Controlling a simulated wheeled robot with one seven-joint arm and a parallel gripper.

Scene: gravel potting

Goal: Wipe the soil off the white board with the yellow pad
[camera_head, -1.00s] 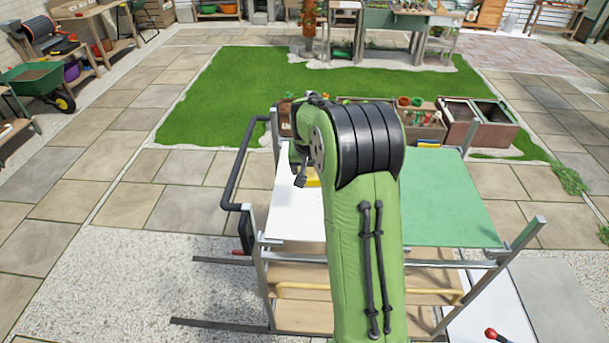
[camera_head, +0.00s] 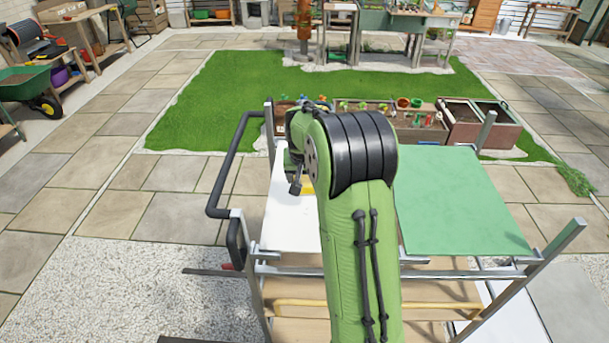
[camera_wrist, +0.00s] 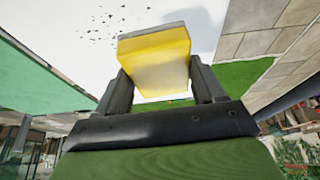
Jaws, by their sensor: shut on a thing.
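The white board (camera_head: 290,222) lies on the cart top, left of the green mat, partly hidden behind my arm in the head view. My gripper (camera_wrist: 158,85) is shut on the yellow pad (camera_wrist: 156,62), which has a grey layer along its far edge. In the wrist view the pad is over the white board (camera_wrist: 60,18); I cannot tell whether it touches it. Dark soil specks (camera_wrist: 100,26) lie scattered on the board beside the pad, to its left. In the head view only a sliver of the yellow pad (camera_head: 307,187) shows beside my arm.
A green mat (camera_head: 455,200) covers the right of the cart top. The cart has a dark handle (camera_head: 228,165) at left and metal corner posts (camera_head: 560,238). Planter boxes (camera_head: 480,122) stand behind the cart, at the lawn (camera_head: 220,100). Paving is open at left.

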